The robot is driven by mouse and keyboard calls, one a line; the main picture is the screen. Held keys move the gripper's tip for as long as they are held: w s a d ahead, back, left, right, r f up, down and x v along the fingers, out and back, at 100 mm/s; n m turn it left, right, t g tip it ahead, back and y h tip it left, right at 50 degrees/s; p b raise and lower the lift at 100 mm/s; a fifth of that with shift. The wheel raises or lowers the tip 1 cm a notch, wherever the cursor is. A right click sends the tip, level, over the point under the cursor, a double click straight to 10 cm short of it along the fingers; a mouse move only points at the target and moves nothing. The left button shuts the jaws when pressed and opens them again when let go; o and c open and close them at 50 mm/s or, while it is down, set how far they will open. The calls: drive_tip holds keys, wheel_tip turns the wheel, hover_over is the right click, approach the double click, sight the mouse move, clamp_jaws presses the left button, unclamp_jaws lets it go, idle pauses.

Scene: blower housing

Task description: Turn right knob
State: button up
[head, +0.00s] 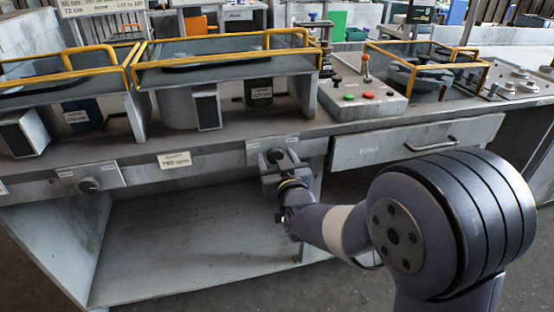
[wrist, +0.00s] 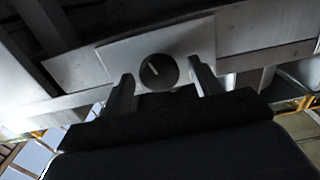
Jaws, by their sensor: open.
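The right knob (head: 275,155) is a dark round dial on a light plate on the front of the bench, partly hidden by my gripper (head: 278,163) in the head view. The wrist view shows the knob (wrist: 159,72) whole, with a pale line mark tilted a little left of upright. My gripper is open, with one finger on each side of the knob. A gap shows between each finger and the knob; how deep the fingertips reach around it I cannot tell. The left knob (head: 89,185) sits on its own plate farther left.
A drawer (head: 416,142) with a dark handle is right of the gripper. A control box (head: 362,98) with coloured buttons and yellow-railed glass covers (head: 225,62) stand on the bench top. An open shelf space (head: 190,245) lies below the knobs.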

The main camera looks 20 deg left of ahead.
drive_tip(key=v, duration=1.1)
drive_tip(key=shift+w+a, duration=0.1)
drive_tip(key=shift+a, duration=0.1)
drive_tip(key=x, duration=1.1)
drive_tip(key=shift+d, duration=0.1)
drive_tip(key=shift+d+r+n+p, duration=0.1)
drive_tip(key=shift+n+p, duration=0.3)
drive_tip(key=shift+p, duration=0.25)
drive_tip(key=shift+f+b, duration=0.25)
drive_tip(key=shift+b, duration=0.25)
